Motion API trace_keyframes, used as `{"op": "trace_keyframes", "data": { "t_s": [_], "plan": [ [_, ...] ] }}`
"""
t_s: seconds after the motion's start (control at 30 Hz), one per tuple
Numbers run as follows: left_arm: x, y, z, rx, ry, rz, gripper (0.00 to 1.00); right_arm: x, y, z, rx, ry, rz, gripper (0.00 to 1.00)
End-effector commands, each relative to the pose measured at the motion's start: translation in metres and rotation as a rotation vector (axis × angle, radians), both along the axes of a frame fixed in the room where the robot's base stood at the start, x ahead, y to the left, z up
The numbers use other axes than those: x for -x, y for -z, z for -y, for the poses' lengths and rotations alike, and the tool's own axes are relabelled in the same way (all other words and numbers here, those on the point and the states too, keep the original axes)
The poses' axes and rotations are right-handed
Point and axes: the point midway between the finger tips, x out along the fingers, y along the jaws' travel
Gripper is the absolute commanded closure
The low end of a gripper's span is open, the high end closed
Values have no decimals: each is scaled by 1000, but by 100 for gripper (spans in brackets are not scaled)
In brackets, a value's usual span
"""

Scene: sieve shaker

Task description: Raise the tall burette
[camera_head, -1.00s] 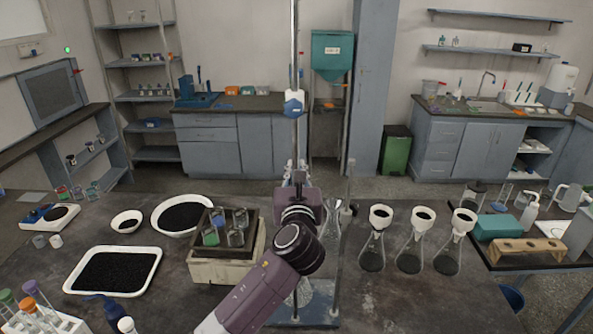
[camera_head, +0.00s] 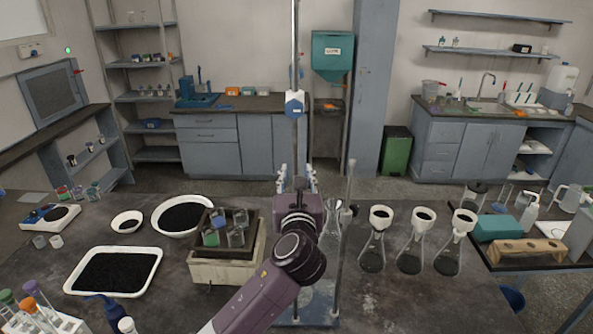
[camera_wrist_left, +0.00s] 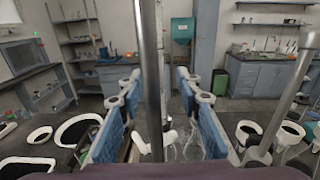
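The tall burette (camera_head: 296,50) is a thin upright tube running up out of the top of the head view. A blue knob-like part (camera_head: 294,108) sits partway up, at a clamp. My left gripper (camera_head: 298,180) is low in front of the upright, its two fingers apart on either side. In the left wrist view the blue-padded fingers of this gripper (camera_wrist_left: 158,115) stand wide apart, with a grey upright rod (camera_wrist_left: 150,75) between them, apart from both pads. Whether that is the burette or its stand rod I cannot tell. The right gripper is out of view.
The stand's blue base (camera_head: 318,307) is partly hidden by my left arm. A shorter metal rod (camera_head: 345,215) rises to the right, near several flasks with funnels (camera_head: 409,255). A sieve box with glass jars (camera_head: 225,268) stands left of the arm. Dark-filled trays (camera_head: 115,271) lie farther left.

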Motion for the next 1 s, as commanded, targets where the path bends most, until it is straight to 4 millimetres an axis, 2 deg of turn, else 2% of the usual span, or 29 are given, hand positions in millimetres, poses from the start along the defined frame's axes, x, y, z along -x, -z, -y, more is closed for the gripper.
{"op": "trace_keyframes", "data": {
  "t_s": [0.23,0.47,1.0],
  "plan": [
    [30,0,2,1,1,0,68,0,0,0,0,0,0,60],
    [41,-1,2,0,0,0,68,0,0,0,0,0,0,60],
    [84,-63,5,3,1,3,68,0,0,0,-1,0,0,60]
  ]
}}
